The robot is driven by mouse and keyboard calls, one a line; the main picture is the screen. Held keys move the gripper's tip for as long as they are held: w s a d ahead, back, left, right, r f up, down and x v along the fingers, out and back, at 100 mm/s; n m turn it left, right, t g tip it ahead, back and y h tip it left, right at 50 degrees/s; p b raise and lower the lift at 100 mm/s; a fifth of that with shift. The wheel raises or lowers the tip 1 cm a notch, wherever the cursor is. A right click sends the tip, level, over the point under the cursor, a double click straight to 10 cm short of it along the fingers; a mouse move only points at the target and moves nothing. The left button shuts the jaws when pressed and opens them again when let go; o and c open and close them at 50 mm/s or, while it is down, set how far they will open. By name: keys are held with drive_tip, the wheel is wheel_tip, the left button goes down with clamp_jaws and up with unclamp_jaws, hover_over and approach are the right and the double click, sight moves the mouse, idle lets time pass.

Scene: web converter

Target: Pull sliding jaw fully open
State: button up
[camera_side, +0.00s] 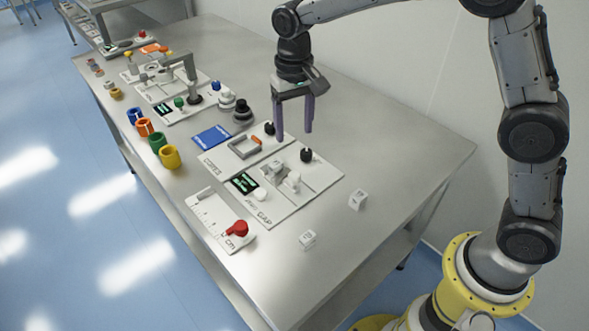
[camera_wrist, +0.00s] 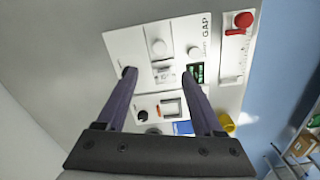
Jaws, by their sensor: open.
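The white panel marked GAP (camera_side: 312,203) lies on the table below my gripper. It carries a recessed slot with small pale jaw blocks (camera_side: 292,181); which of them slides, and how wide the gap is, I cannot tell. My gripper (camera_side: 295,133) is open and empty, fingers pointing down. It hangs above the far side of the panels, apart from the jaw blocks.
A display (camera_side: 244,183) and black knob (camera_side: 306,155) sit on the panels. An orange-grey frame (camera_side: 246,147) is beside the slot. A ruler plate with a red handle (camera_side: 237,229) lies in front. Two white cubes (camera_side: 358,199) stand to the right. The table's right end is clear.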

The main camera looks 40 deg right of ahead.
sight(295, 175)
wheel_tip(295, 175, down, 13)
drive_tip(key=shift+f, duration=0.1)
idle(0.3)
clamp_jaws()
idle(0.4)
idle(1.1)
